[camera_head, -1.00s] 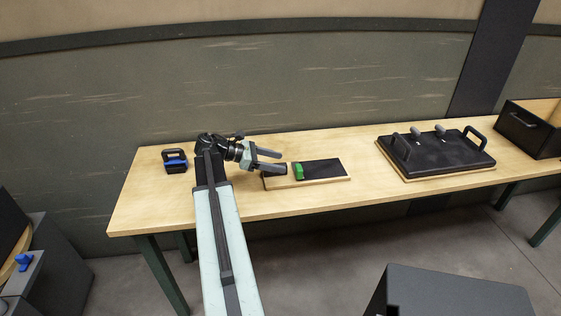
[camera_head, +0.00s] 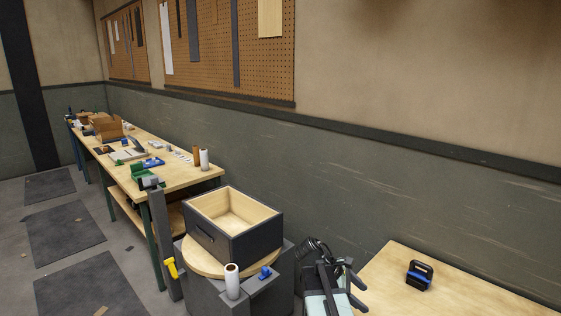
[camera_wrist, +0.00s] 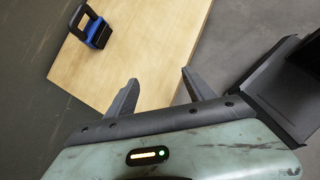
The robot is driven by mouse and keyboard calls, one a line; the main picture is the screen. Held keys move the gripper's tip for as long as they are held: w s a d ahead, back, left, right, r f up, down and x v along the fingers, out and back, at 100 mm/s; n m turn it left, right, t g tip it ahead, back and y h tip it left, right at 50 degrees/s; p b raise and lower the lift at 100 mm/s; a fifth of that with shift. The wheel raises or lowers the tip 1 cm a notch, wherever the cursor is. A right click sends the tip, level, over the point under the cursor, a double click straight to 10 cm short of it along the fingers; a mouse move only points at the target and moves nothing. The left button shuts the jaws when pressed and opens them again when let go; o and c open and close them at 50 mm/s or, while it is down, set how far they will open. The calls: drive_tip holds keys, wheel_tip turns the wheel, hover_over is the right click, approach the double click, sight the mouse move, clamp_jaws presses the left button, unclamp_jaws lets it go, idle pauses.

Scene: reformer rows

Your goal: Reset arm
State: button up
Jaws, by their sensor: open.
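My gripper (camera_head: 353,285) is at the lower middle of the head view, beside the left end of a wooden table (camera_head: 440,298). In the wrist view my gripper (camera_wrist: 156,92) shows two dark fingers spread apart with nothing between them. A black and blue handled tool (camera_head: 419,275) stands on that table, to the right of my gripper and apart from it. It also shows in the wrist view (camera_wrist: 96,33) at the upper left, near the table's edge.
An open wooden box with dark outer walls (camera_head: 235,222) sits on a round wooden top over grey blocks. A white roll (camera_head: 232,282) and a blue knob (camera_head: 265,272) are in front. A long workbench (camera_head: 180,173) with several items runs along the wall.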

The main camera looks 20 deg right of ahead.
drive_tip(key=w+a+f+m+t+y+p, duration=0.1)
drive_tip(key=a+m+y, duration=0.3)
drive_tip(key=a, duration=1.1)
drive_tip(key=w+a+f+m+t+y, duration=0.1)
drive_tip(key=a+m, duration=0.6)
drive_tip(key=a, duration=0.9)
wheel_tip(320, 180, down, 2)
drive_tip(key=t+y, duration=0.1)
drive_tip(key=y, duration=0.2)
drive_tip(key=shift+a+p, duration=0.2)
drive_tip(key=shift+p, duration=0.2)
drive_tip(key=shift+w+f, duration=0.1)
